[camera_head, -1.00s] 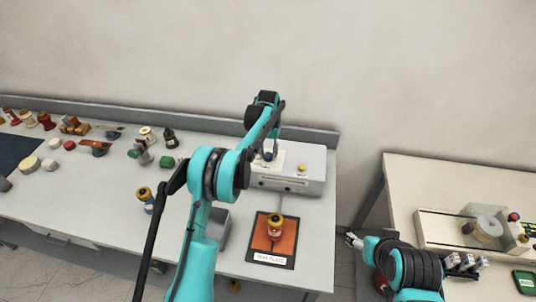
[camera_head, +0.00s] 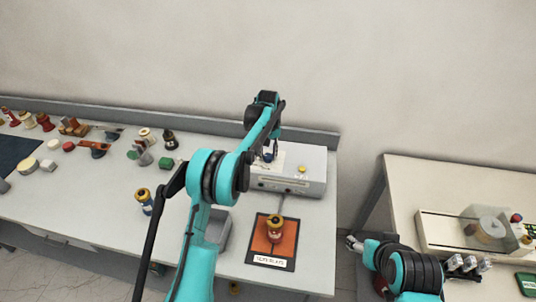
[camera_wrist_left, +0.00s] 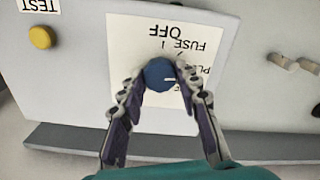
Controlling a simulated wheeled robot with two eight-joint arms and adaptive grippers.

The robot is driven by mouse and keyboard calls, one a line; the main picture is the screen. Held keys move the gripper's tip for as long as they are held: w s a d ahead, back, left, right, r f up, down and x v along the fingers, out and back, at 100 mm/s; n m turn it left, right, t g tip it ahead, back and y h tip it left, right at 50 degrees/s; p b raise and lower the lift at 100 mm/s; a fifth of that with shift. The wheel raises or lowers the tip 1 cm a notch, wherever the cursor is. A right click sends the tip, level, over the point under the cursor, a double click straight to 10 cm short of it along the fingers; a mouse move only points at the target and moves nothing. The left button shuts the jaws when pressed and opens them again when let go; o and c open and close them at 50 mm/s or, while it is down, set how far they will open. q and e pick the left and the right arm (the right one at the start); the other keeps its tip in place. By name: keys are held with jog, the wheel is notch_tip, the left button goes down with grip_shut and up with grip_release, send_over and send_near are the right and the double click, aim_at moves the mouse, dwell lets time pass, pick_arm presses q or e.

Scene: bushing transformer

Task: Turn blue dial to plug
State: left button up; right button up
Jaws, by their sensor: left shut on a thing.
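The blue dial (camera_wrist_left: 160,75) sits on a white label plate (camera_wrist_left: 125,30) on the grey test box. In the left wrist view the label's words, OFF, FUSE and a partly hidden one starting PL, appear upside down. A small white mark shows on the dial's right side; the exact word it points to is unclear. My left gripper (camera_wrist_left: 160,72) is shut on the dial, one finger on each side. In the head view the grey box (camera_head: 308,182) stands at the bench's right end, and the dial (camera_head: 268,156) is mostly hidden by my left gripper (camera_head: 268,151). My right gripper (camera_head: 354,241) is low at the right, its fingers too small to read.
A yellow button (camera_wrist_left: 41,37) is beside the label plate, near a TEST tag. An orange plate (camera_head: 288,245) with a yellow-topped bushing (camera_head: 274,228) lies in front of the box. Several spools and small parts lie on the left bench. A second bench (camera_head: 450,185) stands right, past a gap.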

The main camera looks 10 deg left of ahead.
aim_at(268, 155)
pick_arm(q)
jog(key=o, duration=1.2)
jog(key=shift+c, duration=0.2)
notch_tip(268, 155, up, 12)
